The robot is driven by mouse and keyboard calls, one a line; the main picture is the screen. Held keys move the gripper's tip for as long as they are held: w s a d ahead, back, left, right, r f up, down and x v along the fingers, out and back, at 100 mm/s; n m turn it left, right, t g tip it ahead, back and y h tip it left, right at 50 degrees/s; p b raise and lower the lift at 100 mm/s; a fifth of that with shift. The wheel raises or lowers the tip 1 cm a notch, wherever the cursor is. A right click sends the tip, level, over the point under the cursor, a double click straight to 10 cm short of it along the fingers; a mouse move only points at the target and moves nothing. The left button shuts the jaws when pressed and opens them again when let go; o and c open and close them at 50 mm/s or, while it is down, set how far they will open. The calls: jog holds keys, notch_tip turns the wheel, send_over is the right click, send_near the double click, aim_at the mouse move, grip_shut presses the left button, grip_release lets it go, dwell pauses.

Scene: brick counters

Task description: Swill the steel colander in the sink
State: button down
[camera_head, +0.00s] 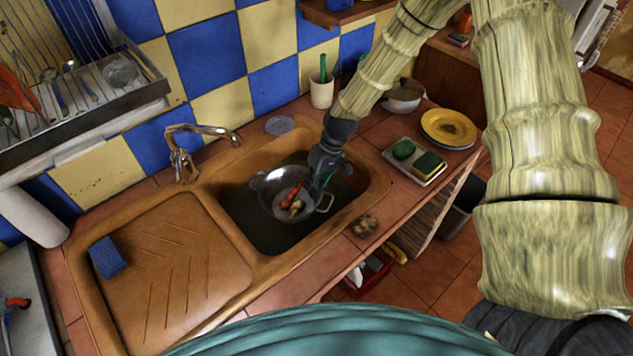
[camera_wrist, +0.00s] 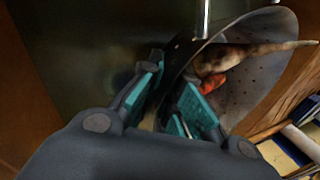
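The steel colander (camera_head: 277,206) is in the dark basin of the sink (camera_head: 215,190), with a handle on either side. Inside it lie orange carrot-like pieces and pale vegetables (camera_head: 293,204). My gripper (camera_head: 318,186) is at the colander's right side, close to the near-right handle. In the wrist view, the perforated colander (camera_wrist: 262,88) is close up, with a long pale-brown vegetable and an orange piece in it. The teal pads of my gripper (camera_wrist: 172,78) stand apart, one on each side of the rim. Their exact contact with the rim is hidden.
The tap (camera_head: 205,131) stands behind the sink. A blue sponge (camera_head: 107,257) lies on the drainboard. To the right are a tray with sponges (camera_head: 414,164), a yellow plate (camera_head: 448,128) and a lidded pot (camera_head: 403,97). A white cup (camera_head: 322,92) stands by the wall.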

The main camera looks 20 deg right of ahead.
jog(key=shift+f+b, duration=2.4)
jog(key=shift+f, duration=2.15)
jog(key=shift+r, duration=0.15)
jog(key=shift+r+p, duration=0.4)
jog(key=shift+r, duration=0.05)
jog(key=shift+f, duration=0.3)
jog(key=shift+f+b, duration=0.3)
jog(key=shift+b, duration=0.05)
jog(key=shift+r, duration=0.25)
jog(key=shift+r+p, duration=0.35)
jog(key=shift+p, duration=0.05)
jog(key=shift+f, duration=0.5)
